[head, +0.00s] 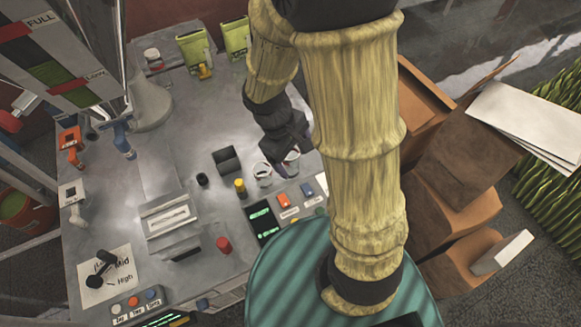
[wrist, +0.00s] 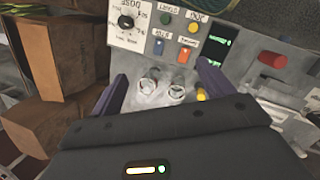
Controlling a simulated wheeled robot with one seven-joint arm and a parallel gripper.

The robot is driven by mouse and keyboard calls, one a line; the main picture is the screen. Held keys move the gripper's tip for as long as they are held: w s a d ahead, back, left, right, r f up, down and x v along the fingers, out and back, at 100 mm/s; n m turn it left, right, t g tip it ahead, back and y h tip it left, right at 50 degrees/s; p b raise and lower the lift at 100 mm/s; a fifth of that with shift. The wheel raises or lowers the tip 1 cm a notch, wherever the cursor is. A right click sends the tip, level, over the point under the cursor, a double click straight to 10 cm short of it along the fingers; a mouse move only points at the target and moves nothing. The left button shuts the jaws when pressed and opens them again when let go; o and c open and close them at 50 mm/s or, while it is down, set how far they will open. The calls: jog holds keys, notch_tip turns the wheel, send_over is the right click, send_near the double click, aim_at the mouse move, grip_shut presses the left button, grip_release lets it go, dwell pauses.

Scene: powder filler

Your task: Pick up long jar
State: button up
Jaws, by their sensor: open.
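Two clear jars stand side by side on the grey machine top. One jar (head: 262,177) is near the yellow knob, and it also shows in the wrist view (wrist: 177,91). The other jar (head: 293,163) is farther right in the head view and left in the wrist view (wrist: 148,85). I cannot tell which is the long jar. My gripper (wrist: 163,72) is open, with its dark fingers on either side of the jar pair in the wrist view. In the head view my gripper (head: 285,150) partly covers the right jar. Contact cannot be seen.
A yellow knob (wrist: 201,94) stands close to the jars. A button panel with a green display (head: 262,216) lies in front. A red knob (head: 223,244) and a black block (head: 227,159) are nearby. Cardboard boxes (head: 465,150) stand on the right.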

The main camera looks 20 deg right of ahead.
jog(key=w+a+f+n+t+h+b, duration=0.3)
jog(key=w+a+f+n+h+b, duration=0.1)
jog(key=f+n, duration=0.4)
jog(key=w+a+f+n+t+h+b, duration=0.4)
jog(key=a+f+n+h, duration=0.1)
jog(key=f+n, duration=0.3)
jog(key=shift+w+a+f, duration=0.4)
jog(key=shift+a+f, duration=0.05)
jog(key=shift+f, duration=0.05)
send_near(294, 152)
jog(key=x, duration=0.6)
jog(key=shift+w+a+f, duration=0.3)
jog(key=shift+a+f, duration=0.1)
jog(key=shift+x, duration=2.65)
